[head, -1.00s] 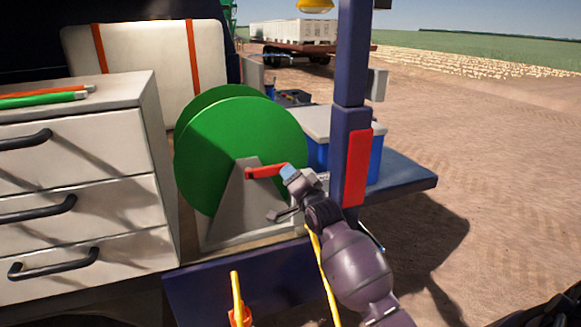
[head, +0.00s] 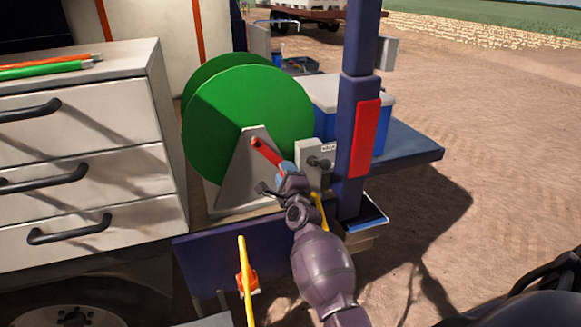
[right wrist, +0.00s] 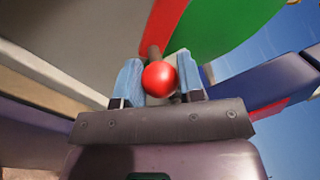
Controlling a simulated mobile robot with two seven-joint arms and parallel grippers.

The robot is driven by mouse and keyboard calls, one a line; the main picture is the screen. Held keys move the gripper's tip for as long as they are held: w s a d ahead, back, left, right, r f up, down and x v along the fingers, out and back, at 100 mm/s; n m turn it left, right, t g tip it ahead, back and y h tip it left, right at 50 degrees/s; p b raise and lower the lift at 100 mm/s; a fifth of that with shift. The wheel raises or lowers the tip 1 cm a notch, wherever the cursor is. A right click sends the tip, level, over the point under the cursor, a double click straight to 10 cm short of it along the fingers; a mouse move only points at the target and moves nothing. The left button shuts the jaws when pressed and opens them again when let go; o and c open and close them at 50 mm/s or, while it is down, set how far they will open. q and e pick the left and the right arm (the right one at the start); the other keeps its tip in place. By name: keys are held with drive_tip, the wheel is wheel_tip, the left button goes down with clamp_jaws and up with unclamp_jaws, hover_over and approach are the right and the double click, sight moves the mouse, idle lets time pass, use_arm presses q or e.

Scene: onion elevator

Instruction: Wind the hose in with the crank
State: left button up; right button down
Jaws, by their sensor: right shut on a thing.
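The green hose reel (head: 245,115) stands upright on a grey bracket (head: 243,190). Its red crank (head: 268,153) points from the hub down and to the right. My right gripper (head: 287,170) is shut on the crank's handle at the outer end. In the right wrist view, the handle's red ball end (right wrist: 159,78) shows between the blue fingertips, and the red crank arm (right wrist: 165,22) shows above it. My left gripper is not in view.
A white drawer cabinet (head: 85,150) stands close at the left of the reel. A blue post (head: 357,120) with a red panel (head: 364,137) rises just right of my right arm. A grey box with a knob (head: 312,160) sits behind the gripper. Open dirt ground lies at the right.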

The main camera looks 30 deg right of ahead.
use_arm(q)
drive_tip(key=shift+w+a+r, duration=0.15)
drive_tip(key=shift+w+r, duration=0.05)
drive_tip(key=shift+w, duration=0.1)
use_arm(e)
drive_tip(key=shift+w+a+f+m+h, duration=0.15)
drive_tip(key=shift+a+f+m, duration=0.25)
drive_tip(key=shift+m, duration=0.3)
drive_tip(key=shift+w+a+f+m+h, duration=0.15)
drive_tip(key=shift+a+f+m, duration=0.1)
drive_tip(key=shift+a+m, duration=0.35)
drive_tip(key=shift+s, duration=0.1)
drive_tip(key=c, duration=0.8)
unclamp_jaws()
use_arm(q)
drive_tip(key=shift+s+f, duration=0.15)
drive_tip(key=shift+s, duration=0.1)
use_arm(e)
drive_tip(key=shift+o, duration=0.2)
drive_tip(key=shift+d, duration=0.1)
